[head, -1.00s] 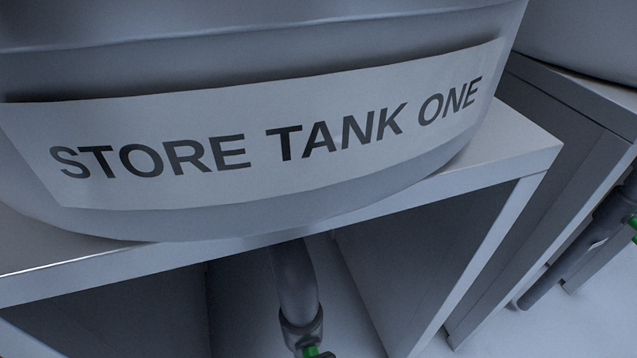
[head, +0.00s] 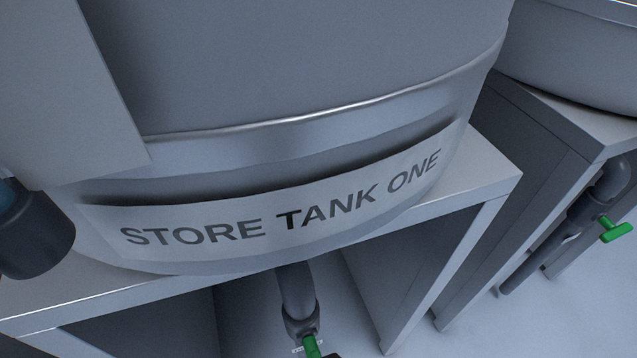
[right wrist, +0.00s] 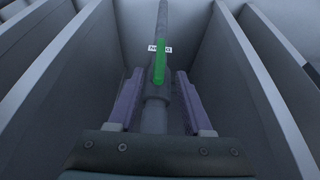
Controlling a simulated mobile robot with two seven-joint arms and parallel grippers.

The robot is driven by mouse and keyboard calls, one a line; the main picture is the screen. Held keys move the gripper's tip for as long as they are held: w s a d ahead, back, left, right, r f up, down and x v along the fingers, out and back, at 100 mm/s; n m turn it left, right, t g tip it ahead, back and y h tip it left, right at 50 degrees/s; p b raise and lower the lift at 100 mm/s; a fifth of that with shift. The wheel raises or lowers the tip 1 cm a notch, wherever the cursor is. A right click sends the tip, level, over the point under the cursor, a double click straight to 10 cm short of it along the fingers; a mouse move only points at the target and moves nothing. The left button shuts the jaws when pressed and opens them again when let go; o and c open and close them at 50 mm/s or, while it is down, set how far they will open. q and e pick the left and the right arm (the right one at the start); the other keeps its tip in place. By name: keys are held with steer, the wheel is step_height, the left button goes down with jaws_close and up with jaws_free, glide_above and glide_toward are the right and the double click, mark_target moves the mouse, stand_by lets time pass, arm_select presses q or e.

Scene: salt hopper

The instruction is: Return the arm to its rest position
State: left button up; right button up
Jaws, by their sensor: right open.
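My right gripper (right wrist: 160,78) shows in the right wrist view with its two purple fingers apart. A grey pipe (right wrist: 153,118) runs between the fingers in the picture, with an upright green valve handle (right wrist: 160,60) on it. Nothing is pinched, and I cannot tell how far the fingertips are from the pipe. In the head view neither gripper shows. A grey tank labelled STORE TANK ONE (head: 280,222) stands on a light stand (head: 440,215). A green valve handle (head: 311,346) shows below it, cut by the bottom edge.
Pale upright panels (right wrist: 222,70) flank the gripper on both sides. A second tank (head: 570,60) on its own stand (head: 560,110) is at the right, with another green valve handle (head: 616,231). Pale floor (head: 500,325) is clear at lower right.

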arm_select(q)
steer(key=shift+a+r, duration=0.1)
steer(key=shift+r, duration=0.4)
arm_select(e)
steer(key=shift+s+d+r, duration=0.1)
steer(key=shift+s+r, duration=0.1)
steer(key=shift+r, duration=0.35)
steer(key=s+d+r+m+p, duration=0.15)
steer(key=d+r+p, duration=0.6)
steer(key=r, duration=0.85)
steer(key=s+d+r+h+p, duration=0.15)
steer(key=d+r+p, duration=0.25)
steer(key=r+p, duration=0.95)
steer(key=s+d+r+y+p, duration=0.1)
steer(key=s+d+r+p, duration=0.4)
steer(key=r, duration=1.3)
arm_select(q)
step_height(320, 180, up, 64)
steer(key=p, duration=3.7)
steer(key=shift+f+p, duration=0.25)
steer(key=shift+p, duration=0.15)
arm_select(e)
step_height(320, 180, up, 36)
steer(key=w, duration=0.2)
steer(key=shift+w+d+f+g, duration=0.25)
steer(key=shift+d+g, duration=0.1)
steer(key=shift+g, duration=0.05)
steer(key=shift+h, duration=0.25)
